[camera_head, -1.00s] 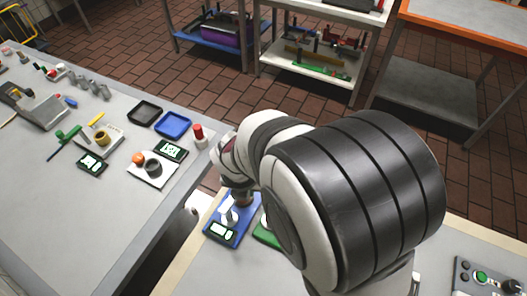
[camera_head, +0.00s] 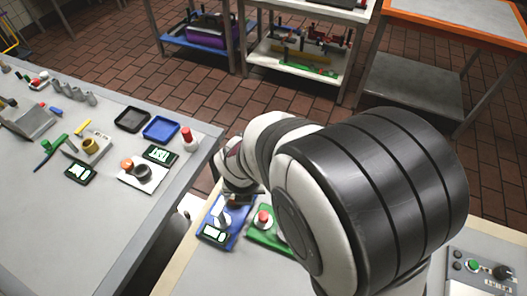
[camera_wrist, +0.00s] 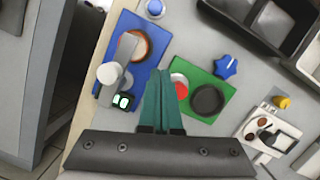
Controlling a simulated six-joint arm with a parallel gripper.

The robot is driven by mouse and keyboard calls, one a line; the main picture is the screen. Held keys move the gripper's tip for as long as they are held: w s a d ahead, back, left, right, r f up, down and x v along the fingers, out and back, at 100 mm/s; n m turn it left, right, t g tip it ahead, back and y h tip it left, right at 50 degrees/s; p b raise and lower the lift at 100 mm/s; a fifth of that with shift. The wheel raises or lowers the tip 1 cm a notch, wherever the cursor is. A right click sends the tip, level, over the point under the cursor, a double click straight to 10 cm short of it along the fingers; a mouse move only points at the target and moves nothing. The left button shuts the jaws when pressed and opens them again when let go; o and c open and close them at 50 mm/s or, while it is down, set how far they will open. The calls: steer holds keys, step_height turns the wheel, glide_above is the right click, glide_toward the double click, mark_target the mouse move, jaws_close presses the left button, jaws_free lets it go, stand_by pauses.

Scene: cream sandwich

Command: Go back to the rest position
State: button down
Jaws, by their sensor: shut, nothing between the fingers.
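My gripper (camera_wrist: 157,100) shows in the wrist view as two green fingers pressed together, with nothing between them. It hangs over the border between a blue board (camera_wrist: 146,73) and a green board (camera_wrist: 197,107). In the head view my arm covers most of the right middle, and my gripper's fingers are hidden behind it. The blue board (camera_head: 238,236) and the green board (camera_head: 267,238) show just below my wrist. No marker for the rest position is in view.
The blue board carries a round brown-rimmed part and a grey bar; the green board has a red button (camera_head: 263,216) and a dark ring (camera_wrist: 207,100). A control box (camera_head: 482,272) is at lower right. Another bench (camera_head: 60,225) with trays is at left, across a gap.

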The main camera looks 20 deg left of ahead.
steer(key=d+r, duration=0.4)
steer(key=r, duration=0.6)
steer(key=s+d+r+m+g, duration=0.1)
steer(key=s+d+r+m, duration=0.1)
steer(key=d+m, duration=1.2)
steer(key=s+d+m+g, duration=0.1)
steer(key=s+m, duration=0.4)
steer(key=m, duration=1.1)
steer(key=s+d+m, duration=0.4)
steer(key=s+m, duration=0.2)
steer(key=m, duration=1)
steer(key=shift+s+d+r+g+y, duration=0.15)
steer(key=shift+d+r+g+y, duration=0.15)
steer(key=shift+g+y, duration=0.1)
